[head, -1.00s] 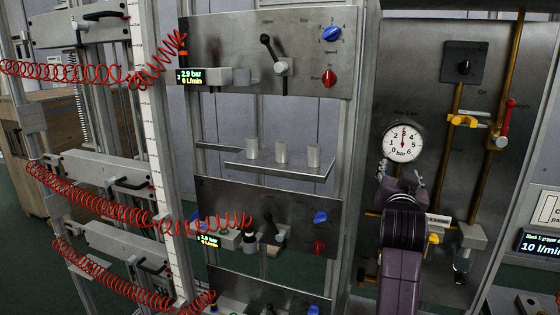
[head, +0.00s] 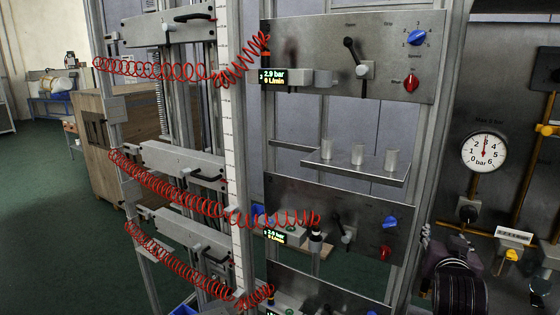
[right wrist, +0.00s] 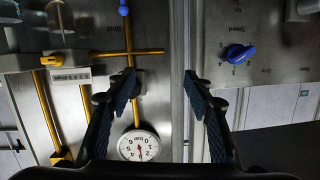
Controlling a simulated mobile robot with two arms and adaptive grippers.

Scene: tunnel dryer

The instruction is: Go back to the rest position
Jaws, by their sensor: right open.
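My right gripper (head: 446,245) shows at the lower right of the head view, in front of the panel with the round pressure gauge (head: 484,151). In the right wrist view its two dark fingers (right wrist: 160,88) stand apart with nothing between them. A grey upright post lies behind the gap there. The gauge (right wrist: 138,146) shows upside down below the left finger, and a blue knob (right wrist: 238,53) shows beyond the right finger. My left gripper is in neither view.
A rack with metal control panels (head: 345,55), a small shelf with grey cylinders (head: 356,170) and coiled red hoses (head: 165,70) fills the middle. Yellow pipes (head: 535,165) run on the gauge panel. A wooden cabinet (head: 110,135) and open green floor (head: 50,230) lie left.

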